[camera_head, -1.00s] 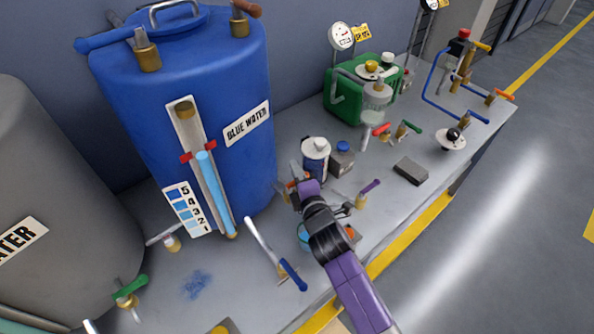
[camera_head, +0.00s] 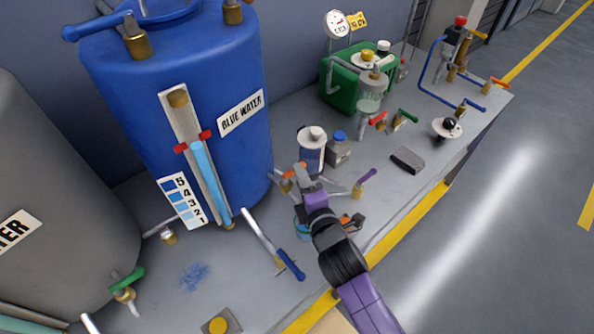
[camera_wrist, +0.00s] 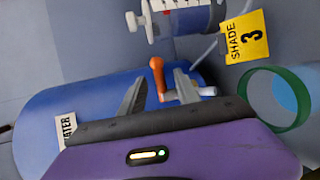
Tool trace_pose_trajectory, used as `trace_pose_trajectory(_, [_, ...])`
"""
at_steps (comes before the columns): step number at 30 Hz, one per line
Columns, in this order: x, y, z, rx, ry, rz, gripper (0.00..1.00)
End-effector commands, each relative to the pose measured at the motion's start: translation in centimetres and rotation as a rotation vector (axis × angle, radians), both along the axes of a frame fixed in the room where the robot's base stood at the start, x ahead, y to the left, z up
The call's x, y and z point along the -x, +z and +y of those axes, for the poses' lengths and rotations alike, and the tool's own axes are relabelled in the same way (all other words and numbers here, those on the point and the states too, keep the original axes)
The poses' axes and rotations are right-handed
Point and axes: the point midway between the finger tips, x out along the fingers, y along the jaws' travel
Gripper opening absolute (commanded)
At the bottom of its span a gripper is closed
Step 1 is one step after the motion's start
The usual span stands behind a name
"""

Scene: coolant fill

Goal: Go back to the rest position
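My gripper (camera_head: 302,178) is over the bench, in front of the blue water tank (camera_head: 225,65) and near a white and blue canister (camera_head: 311,155). In the wrist view, my gripper's two fingers (camera_wrist: 159,92) stand apart. A small valve with an orange lever (camera_wrist: 157,75) shows between and beyond the fingers. I cannot tell whether they touch it. The tank also shows at the left of the wrist view (camera_wrist: 60,100). My purple and black arm reaches in from the lower right and partly hides a light-blue cup (camera_head: 301,229).
A yellow "SHADE 3" tag (camera_wrist: 246,37) and a green-rimmed round vessel (camera_wrist: 275,122) are close at right in the wrist view. A blue-handled lever (camera_head: 291,264), a purple-handled valve (camera_head: 362,184) and a grey block (camera_head: 407,160) are on the bench. The floor right of the bench is clear.

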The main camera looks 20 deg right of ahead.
Motion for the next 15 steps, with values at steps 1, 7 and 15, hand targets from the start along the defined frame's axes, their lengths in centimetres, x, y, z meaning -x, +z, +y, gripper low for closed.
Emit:
trace_pose_trajectory(1, [0.37, 0.06, 0.05, 0.0, 0.0, -0.001, 0.39])
trace_pose_trajectory(7, [0.77, 0.19, 0.05, 0.0, 0.0, 0.0, 0.39])
trace_pose_trajectory(15, [0.73, 0.19, 0.03, 0.0, 0.0, 0.0, 0.39])
